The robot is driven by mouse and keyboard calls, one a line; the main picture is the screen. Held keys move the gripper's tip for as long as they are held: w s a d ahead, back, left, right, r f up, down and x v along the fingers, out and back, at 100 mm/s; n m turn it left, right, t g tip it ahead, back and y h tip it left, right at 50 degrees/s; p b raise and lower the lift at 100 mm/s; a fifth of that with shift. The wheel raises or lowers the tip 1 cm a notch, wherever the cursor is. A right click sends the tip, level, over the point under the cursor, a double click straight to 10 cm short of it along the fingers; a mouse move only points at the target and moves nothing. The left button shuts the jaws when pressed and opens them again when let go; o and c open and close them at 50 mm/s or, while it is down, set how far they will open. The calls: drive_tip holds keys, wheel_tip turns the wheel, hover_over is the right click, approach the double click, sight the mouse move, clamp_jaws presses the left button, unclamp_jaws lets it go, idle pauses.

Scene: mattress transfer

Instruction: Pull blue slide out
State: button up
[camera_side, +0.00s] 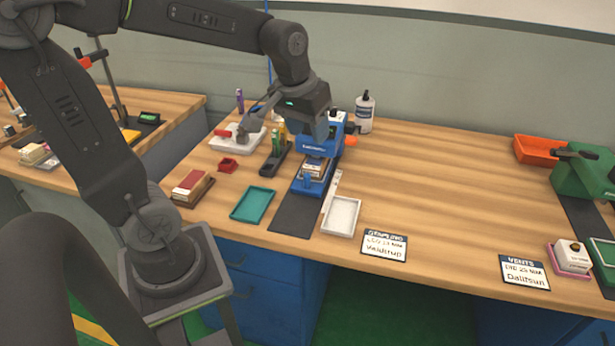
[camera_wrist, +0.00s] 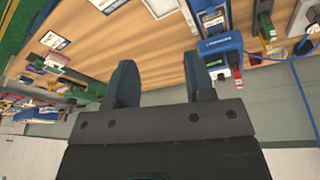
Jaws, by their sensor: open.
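The blue press (camera_side: 322,146) stands at the middle of the bench. Its blue slide (camera_side: 312,184) lies low at its front, with a small pale block (camera_side: 314,168) on it. The press also shows at the upper right in the wrist view (camera_wrist: 219,44). My gripper (camera_wrist: 160,61) is open and empty, with bare wood seen between its fingers. The press shows beyond and just right of the right finger, apparently apart from it. In the side view my wrist is above the press and I cannot make out the fingertips clearly.
A teal tray (camera_side: 252,204) and a white tray (camera_side: 341,216) lie in front of the press, either side of a dark mat (camera_side: 292,216). A white bottle (camera_side: 364,113) stands behind right. The bench right of the press is mostly clear, up to an orange bin (camera_side: 535,149).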

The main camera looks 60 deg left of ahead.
drive_tip(key=w+a+f+n+g, duration=0.2)
drive_tip(key=w+a+f+n, duration=0.15)
drive_tip(key=w+a, duration=0.2)
drive_tip(key=n+g, duration=0.1)
drive_tip(key=n, duration=0.2)
approach(307, 175)
drive_tip(key=shift+h, duration=0.4)
drive_tip(key=f, duration=1)
drive_tip(key=shift+w+a+f, duration=0.1)
drive_tip(key=shift+a+f, duration=0.15)
drive_tip(key=shift+a, duration=0.05)
clamp_jaws()
